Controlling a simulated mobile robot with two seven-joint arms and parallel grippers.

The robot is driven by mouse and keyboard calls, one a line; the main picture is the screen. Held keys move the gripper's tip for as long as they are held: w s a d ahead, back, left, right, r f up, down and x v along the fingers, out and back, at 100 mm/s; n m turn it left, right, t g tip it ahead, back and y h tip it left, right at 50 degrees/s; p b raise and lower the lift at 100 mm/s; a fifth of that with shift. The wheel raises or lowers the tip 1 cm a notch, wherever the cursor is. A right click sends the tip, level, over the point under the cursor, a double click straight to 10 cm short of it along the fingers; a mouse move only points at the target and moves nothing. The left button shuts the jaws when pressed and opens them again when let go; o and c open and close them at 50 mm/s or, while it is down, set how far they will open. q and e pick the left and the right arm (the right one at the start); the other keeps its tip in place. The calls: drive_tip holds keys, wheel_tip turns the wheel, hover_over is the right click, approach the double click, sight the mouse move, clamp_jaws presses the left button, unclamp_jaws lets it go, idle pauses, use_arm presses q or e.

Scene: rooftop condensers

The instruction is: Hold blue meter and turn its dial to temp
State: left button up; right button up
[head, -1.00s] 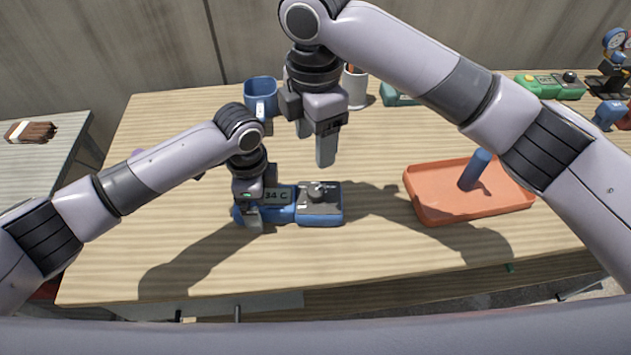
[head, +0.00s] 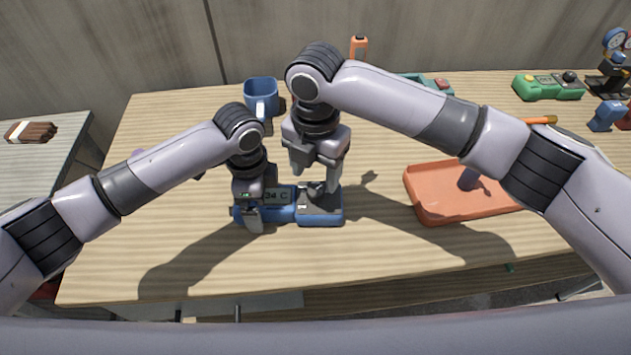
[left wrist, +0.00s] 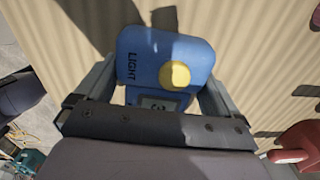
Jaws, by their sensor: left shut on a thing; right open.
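The blue meter (head: 281,217) lies on the wooden table, its screen partly showing "34 C". Its dial (head: 315,190) is on the right end, largely hidden by my right gripper. My left gripper (head: 250,212) is shut on the left end of the blue meter. In the left wrist view the meter (left wrist: 200,58) sits between the fingers, with a yellow button and the word LIGHT on its end. My right gripper (head: 316,183) is open, pointing down with its fingers on either side of the dial. I cannot tell whether they touch it.
An orange tray (head: 430,213) with a blue upright object stands to the right. A blue mug (head: 261,95) is at the back. The table's front strip is clear.

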sight(315, 189)
drive_tip(key=shift+f, duration=2.1)
drive_tip(key=c, duration=1)
drive_tip(key=shift+m, duration=1.5)
drive_tip(key=shift+c, duration=0.2)
drive_tip(key=o, duration=1)
drive_tip(key=shift+o, duration=0.2)
drive_tip(key=shift+r, duration=0.15)
wheel_tip(315, 189, up, 12)
